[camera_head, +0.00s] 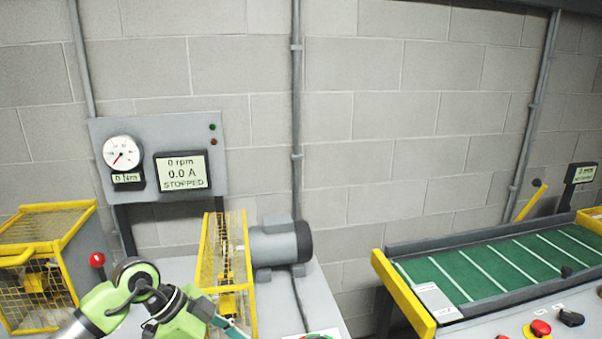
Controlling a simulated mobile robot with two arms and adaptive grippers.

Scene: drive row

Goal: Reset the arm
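My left arm (130,292), green with dark joints, comes in from the bottom left and is bent in front of the drive bench. Its outer end, with a teal-grey part (234,329), runs down to the bottom edge by the yellow mesh guard (216,257). The fingers of my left gripper cannot be made out there, so its opening is unclear. I see nothing held. My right arm and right gripper are not in view.
A panel (100,130) has a dial (122,153) and a screen (182,171) reading 0 rpm, 0.0 A, STOPPED. A grey motor (279,243), a red-knobbed lever (97,260) and a yellow cage (38,262) stand nearby. A green conveyor (500,265) with a red button (540,328) is at right.

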